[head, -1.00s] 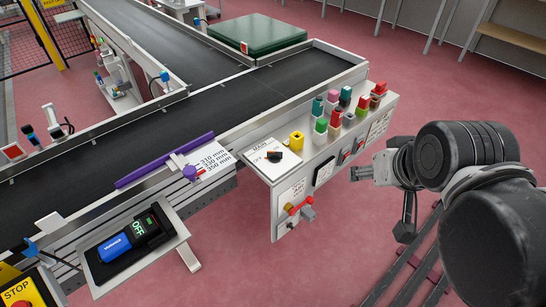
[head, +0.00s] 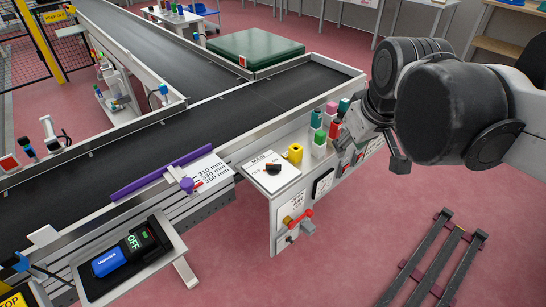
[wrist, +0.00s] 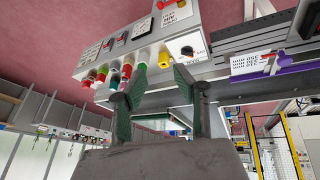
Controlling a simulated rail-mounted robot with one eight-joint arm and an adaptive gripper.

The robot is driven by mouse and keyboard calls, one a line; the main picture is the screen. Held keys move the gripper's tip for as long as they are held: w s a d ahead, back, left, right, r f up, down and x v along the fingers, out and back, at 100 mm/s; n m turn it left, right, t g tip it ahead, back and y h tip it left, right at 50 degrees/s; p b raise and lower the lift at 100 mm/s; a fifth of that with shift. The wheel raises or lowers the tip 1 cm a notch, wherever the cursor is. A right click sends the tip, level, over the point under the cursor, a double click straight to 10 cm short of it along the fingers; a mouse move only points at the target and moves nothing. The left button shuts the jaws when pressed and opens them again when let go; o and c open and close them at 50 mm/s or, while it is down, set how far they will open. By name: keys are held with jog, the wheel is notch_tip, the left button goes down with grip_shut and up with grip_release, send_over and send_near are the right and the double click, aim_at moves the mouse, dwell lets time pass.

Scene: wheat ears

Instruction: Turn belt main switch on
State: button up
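The belt main switch is a black rotary knob (head: 273,168) on a white plate marked MAIN and OFF, at the left end of the sloping control panel (head: 258,182). In the wrist view the knob (wrist: 187,51) shows beyond and to the right of the fingertips. My gripper (wrist: 160,72) is open, with two green-padded fingers spread apart and nothing between them. In the head view my gripper (head: 345,130) is over the coloured buttons, right of the switch and apart from it. The arm hides the panel's right part.
A red-handled valve (head: 298,220) is on the panel's front face. The black conveyor belt (head: 230,110) runs behind.

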jog(key=w+a+f+n+g+b, duration=0.1)
jog(key=w+a+n, duration=0.25)
jog(key=w, duration=0.45)
jog(key=n+g+b, duration=0.3)
jog(key=n+g, duration=0.1)
jog(key=n, duration=0.5)
send_over(273, 168)
notch_tip(273, 168, down, 16)
jog(key=f+b, duration=0.1)
jog(key=f, duration=0.3)
jog(key=f+b, duration=0.1)
jog(key=f, duration=0.4)
jog(key=f+b, duration=0.1)
jog(key=f, duration=0.3)
jog(key=shift+w+f, duration=0.3)
jog(key=shift+f, duration=0.05)
grip_shut()
